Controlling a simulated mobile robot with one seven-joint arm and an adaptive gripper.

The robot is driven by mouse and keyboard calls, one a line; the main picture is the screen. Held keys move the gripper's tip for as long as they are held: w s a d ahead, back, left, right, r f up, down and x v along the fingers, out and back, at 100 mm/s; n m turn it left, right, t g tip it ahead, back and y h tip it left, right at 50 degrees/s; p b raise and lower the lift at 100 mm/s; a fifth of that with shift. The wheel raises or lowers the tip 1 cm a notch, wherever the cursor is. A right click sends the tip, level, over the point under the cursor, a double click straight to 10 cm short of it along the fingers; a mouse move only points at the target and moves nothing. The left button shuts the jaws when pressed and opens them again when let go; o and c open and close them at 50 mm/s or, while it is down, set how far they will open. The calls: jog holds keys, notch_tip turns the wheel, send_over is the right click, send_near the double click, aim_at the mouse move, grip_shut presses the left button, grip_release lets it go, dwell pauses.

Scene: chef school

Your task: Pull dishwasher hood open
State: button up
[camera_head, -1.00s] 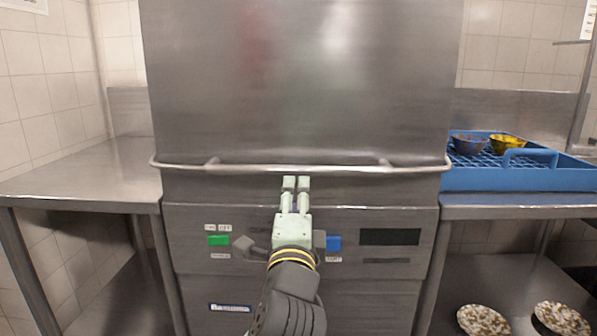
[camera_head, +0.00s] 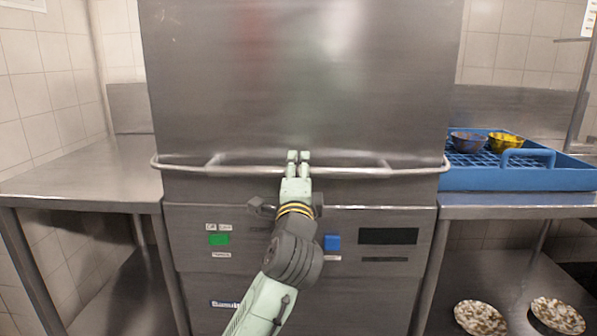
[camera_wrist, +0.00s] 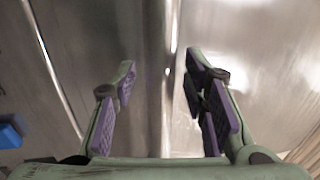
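The dishwasher hood (camera_head: 300,80) is a large grey steel box standing down over the machine's body. A long pale bar handle (camera_head: 385,171) runs across its lower front. My gripper (camera_head: 298,156) is at the middle of this handle, its fingertips overlapping the bar in the head view. In the wrist view, my gripper (camera_wrist: 160,90) has its purple-padded fingers apart. The handle (camera_wrist: 168,60) runs between them as an upright bar, with a gap on each side. I see no firm contact of the pads with it.
A blue rack (camera_head: 520,178) with a dark bowl (camera_head: 468,142) and a yellow bowl (camera_head: 506,142) stands on the right counter. The left counter (camera_head: 85,175) is clear. Below the hood are a green button (camera_head: 218,240) and a blue button (camera_head: 332,243). Patterned plates (camera_head: 480,318) lie at lower right.

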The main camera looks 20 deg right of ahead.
jog(key=shift+c, duration=0.2)
grip_shut()
dwell(0.6)
